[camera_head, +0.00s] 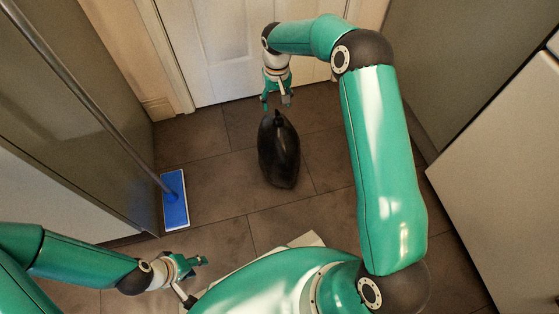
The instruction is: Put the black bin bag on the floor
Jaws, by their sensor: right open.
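The black bin bag (279,155) is on the dark tiled floor (219,165) in front of the white door, with its knotted neck towards the door. My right gripper (277,101) is just above the neck with its fingers apart. It is open and does not hold the bag. From this angle I cannot tell whether a finger touches the neck. My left gripper (197,281) is low at the left, away from the bag. Its fingers are spread and nothing is between them.
A flat mop with a blue head (175,203) stands left of the bag, its handle slanting to the upper left. A white panelled door (225,50) closes the back. Cabinets flank both sides. Bare floor surrounds the bag.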

